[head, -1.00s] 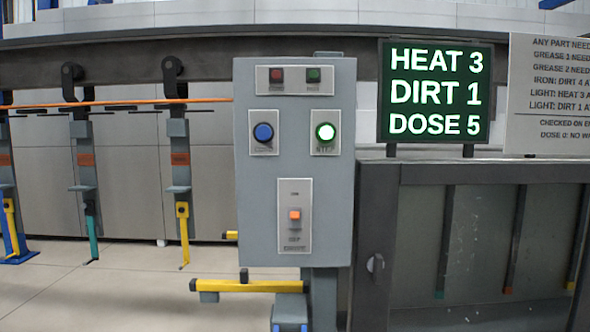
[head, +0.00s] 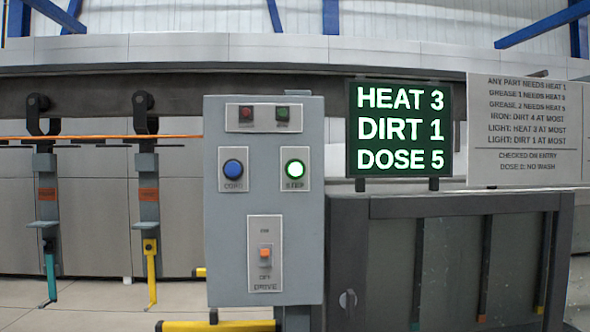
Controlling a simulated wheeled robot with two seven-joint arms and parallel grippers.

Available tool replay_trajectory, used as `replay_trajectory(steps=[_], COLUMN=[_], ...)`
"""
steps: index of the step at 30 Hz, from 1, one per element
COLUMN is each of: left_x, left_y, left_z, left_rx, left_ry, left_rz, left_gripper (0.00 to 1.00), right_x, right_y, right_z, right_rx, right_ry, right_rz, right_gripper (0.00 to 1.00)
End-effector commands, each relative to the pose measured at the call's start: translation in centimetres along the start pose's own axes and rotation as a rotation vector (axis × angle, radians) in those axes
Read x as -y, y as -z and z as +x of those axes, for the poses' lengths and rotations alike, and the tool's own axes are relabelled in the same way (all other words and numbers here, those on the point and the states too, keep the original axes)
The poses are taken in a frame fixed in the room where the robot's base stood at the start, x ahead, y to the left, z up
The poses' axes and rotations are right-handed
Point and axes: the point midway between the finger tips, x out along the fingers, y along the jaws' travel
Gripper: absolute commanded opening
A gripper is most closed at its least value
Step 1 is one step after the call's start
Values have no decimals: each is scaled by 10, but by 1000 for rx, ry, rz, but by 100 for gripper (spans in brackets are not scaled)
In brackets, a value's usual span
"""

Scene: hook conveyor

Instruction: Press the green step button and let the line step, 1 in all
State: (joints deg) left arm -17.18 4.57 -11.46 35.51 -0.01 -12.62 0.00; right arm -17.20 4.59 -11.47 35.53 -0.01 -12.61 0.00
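Below is an orange drive switch (head: 265,254) on a pale plate. Neither of my grippers is in view, and nothing touches the panel's front.
Hook hangers (head: 148,170) hang from the overhead line at left. A display (head: 400,128) reads HEAT 3, DIRT 1, DOSE 5. A rule sign (head: 525,130) stands beside it, above a grey glazed cabinet (head: 350,230). A yellow bar (head: 200,326) lies below the panel.

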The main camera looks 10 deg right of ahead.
Motion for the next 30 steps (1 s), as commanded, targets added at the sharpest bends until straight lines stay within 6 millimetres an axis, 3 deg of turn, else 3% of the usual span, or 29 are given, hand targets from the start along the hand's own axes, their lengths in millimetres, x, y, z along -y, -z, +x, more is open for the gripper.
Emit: replay_trajectory(steps=[2,11,30], left_x=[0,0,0], left_y=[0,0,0], left_z=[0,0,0], left_rx=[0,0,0], left_ry=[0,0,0], left_rz=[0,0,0], left_gripper=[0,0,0], right_x=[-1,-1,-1], right_y=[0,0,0], right_z=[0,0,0], right_rx=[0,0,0], right_ry=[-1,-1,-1], right_rz=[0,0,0], right_gripper=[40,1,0])
